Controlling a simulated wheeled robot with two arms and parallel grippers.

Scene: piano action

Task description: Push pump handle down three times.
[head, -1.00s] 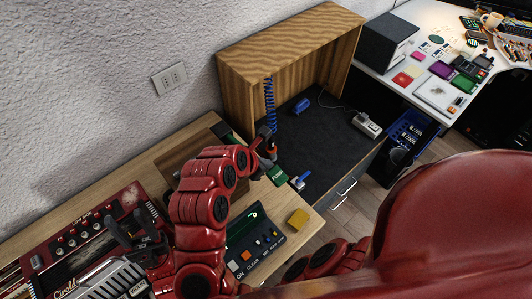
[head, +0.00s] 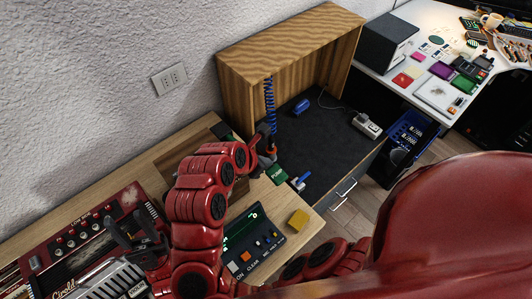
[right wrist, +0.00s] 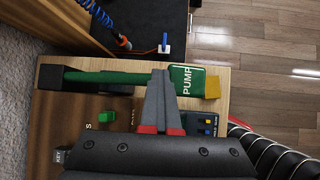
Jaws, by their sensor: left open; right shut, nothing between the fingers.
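The pump handle shows in the right wrist view as a long green bar (right wrist: 110,77) ending at a green block labelled PUMP (right wrist: 187,80). That PUMP block also shows in the head view (head: 278,173), partly behind my right arm. My right gripper (right wrist: 159,73) is shut and empty, its fingertips over the bar just beside the block. I cannot tell whether they touch it. In the head view the right gripper (head: 267,142) sits above the handle area. My left gripper (head: 136,232) is open and empty over the red keyboard instrument (head: 75,238) at lower left.
A control panel (head: 243,232) with a lit display and coloured buttons lies in front of the pump. A yellow block (head: 298,220) is at the bench edge. Behind stands an open wooden box (head: 290,40) with a blue coiled hose (head: 269,105). A cluttered white table (head: 405,65) is at upper right.

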